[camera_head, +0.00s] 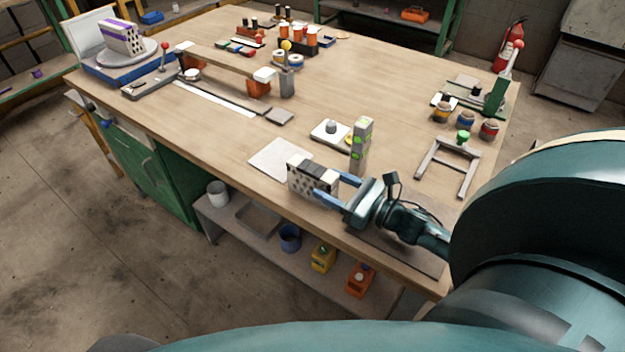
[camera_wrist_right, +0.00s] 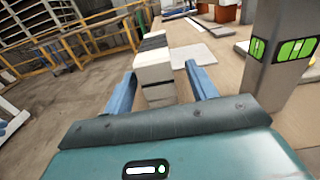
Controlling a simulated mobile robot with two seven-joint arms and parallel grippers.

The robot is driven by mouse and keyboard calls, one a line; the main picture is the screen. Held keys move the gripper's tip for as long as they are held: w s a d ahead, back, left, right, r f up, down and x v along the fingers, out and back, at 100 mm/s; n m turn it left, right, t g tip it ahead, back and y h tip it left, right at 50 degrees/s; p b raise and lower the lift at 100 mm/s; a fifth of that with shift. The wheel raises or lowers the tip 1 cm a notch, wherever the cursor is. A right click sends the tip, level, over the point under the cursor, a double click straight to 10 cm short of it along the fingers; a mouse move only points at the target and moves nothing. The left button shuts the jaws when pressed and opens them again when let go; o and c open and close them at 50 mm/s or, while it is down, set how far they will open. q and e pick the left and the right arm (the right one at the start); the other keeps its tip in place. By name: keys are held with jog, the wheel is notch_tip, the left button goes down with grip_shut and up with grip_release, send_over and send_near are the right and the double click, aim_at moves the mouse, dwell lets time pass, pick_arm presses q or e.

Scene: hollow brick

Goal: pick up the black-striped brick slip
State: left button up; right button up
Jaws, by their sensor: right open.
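The black-striped brick slip (camera_head: 313,180) stands near the front edge of the workbench, white with black stripes across its top and holes in its side. My right gripper (camera_head: 334,187) is open, with its blue fingers on either side of the near end of the brick. In the right wrist view the brick (camera_wrist_right: 155,68) lies between the two fingertips (camera_wrist_right: 161,85), with a visible gap on the right side. Whether the left finger touches it I cannot tell. My left gripper does not show.
A grey post with green lights (camera_head: 361,145) stands just behind the right gripper; it is close on the right in the wrist view (camera_wrist_right: 280,50). A pale square plate (camera_head: 280,160) lies behind the brick. A purple-striped brick (camera_head: 124,37) sits on a scale (camera_head: 120,66) at the far left.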

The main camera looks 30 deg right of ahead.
aim_at(315, 177)
jog(key=x, duration=0.2)
jog(key=p+x, duration=0.1)
jog(key=x, duration=0.1)
jog(key=shift+r, duration=0.3)
jog(key=shift+w+a+f, duration=0.1)
jog(key=shift+w+a, duration=0.15)
jog(key=shift+w, duration=0.1)
jog(key=shift+c, duration=0.5)
jog(key=c, duration=1.1)
